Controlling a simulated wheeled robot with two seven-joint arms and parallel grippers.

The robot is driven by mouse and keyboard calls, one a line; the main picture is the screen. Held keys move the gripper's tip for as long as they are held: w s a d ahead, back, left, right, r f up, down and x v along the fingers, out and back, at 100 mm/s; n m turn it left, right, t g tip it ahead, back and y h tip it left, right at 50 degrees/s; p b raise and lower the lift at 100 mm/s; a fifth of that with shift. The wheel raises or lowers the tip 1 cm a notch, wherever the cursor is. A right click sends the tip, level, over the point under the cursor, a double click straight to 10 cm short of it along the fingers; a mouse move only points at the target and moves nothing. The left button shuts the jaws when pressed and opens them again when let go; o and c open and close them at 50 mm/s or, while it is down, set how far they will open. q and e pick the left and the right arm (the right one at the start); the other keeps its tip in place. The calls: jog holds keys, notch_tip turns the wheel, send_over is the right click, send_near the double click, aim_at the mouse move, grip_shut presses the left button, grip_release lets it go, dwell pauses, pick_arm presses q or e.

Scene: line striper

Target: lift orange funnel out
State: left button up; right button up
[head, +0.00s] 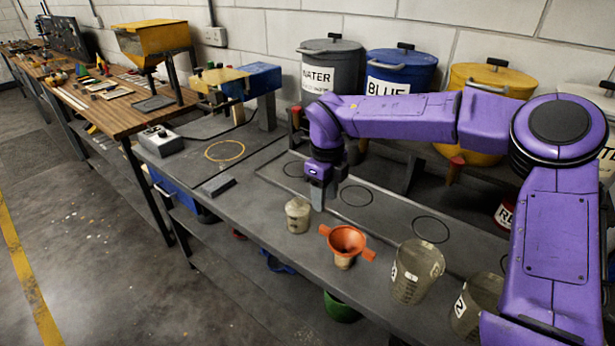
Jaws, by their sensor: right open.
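The orange funnel (347,240) sits in the mouth of a small pale container (344,261) near the front edge of the grey bench (240,201). It has a wide bowl and two side tabs. My right gripper (318,199) points down, behind and a little left of the funnel, above the bench and apart from it. It is open, with nothing seen between its fingers. The funnel's spout is hidden inside the container. My left gripper is not in view.
A small jar (298,215) stands left of the funnel, close to my right gripper. A clear measuring cup (416,271) stands to its right, with another cup (477,306) beyond. Labelled buckets, including a blue one (400,74), line the wall behind.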

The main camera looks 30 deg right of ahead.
aim_at(325, 228)
jog(key=s+f+b, duration=0.2)
jog(key=b, duration=0.1)
jog(key=shift+f, duration=0.3)
jog(key=f+b, duration=0.1)
jog(key=w+f+b, duration=0.1)
jog(key=f, duration=0.1)
jog(key=f+b, duration=0.1)
jog(key=shift+w+f, duration=0.15)
jog(key=shift+w, duration=0.15)
jog(key=shift+s+f+b, duration=0.3)
jog(key=shift+f+b, duration=0.4)
jog(key=shift+f, duration=0.2)
jog(key=shift+s+f, duration=0.1)
jog(key=shift+f, duration=0.15)
jog(key=shift+w+f, duration=0.2)
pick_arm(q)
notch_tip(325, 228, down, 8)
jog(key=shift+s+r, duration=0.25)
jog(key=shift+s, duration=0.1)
pick_arm(e)
jog(key=shift+s, duration=0.1)
